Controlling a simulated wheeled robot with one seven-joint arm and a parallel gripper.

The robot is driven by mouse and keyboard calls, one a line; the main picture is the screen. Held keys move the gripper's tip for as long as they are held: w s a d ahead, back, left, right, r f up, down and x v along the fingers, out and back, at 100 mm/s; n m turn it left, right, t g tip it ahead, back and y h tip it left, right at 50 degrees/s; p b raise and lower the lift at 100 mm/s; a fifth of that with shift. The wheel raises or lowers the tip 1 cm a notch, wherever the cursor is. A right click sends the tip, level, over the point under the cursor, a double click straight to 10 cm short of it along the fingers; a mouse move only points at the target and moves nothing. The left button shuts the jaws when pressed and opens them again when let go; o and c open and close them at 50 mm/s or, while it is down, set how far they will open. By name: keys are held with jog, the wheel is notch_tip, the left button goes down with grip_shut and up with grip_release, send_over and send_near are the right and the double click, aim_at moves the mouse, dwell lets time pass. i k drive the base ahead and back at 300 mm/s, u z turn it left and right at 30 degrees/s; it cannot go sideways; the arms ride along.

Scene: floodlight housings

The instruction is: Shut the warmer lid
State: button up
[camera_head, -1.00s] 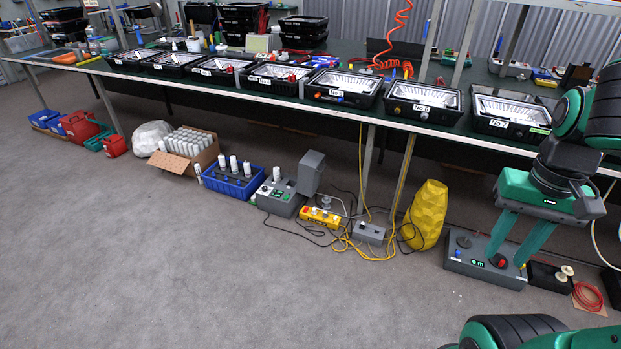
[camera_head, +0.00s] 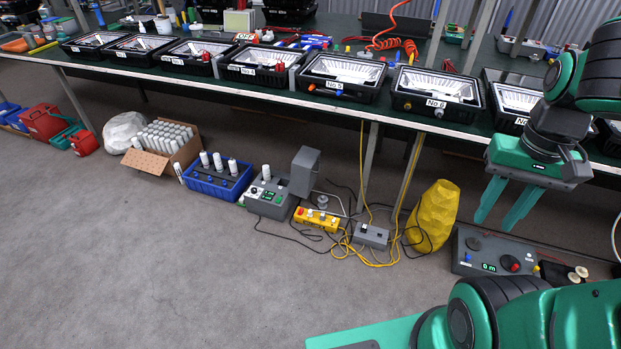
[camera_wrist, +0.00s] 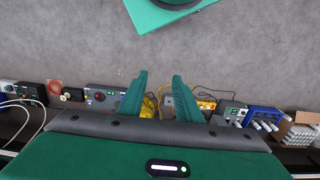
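The warmer appears to be the grey box (camera_head: 268,198) with a small green display, on the floor in front of the bench. Its grey lid (camera_head: 305,170) stands raised at the box's right side. My gripper (camera_head: 503,222) is well to the right of the warmer, in front of the bench edge. Its two green fingers are apart with nothing between them, as the wrist view also shows (camera_wrist: 158,92).
A blue crate (camera_head: 229,187) with cartridges stands left of the warmer. A yellow button box (camera_head: 317,220), a grey box (camera_head: 371,236), cables and a yellow faceted object (camera_head: 434,214) lie to its right. The bench (camera_head: 290,92) carries floodlight housings. The grey floor (camera_head: 180,280) in front is open.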

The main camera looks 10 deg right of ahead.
aim_at(304, 169)
jog(key=z, duration=0.1)
jog(key=k, duration=1.05)
jog(key=u, duration=0.75)
jog(key=i, duration=1.95)
jog(key=z, duration=0.55)
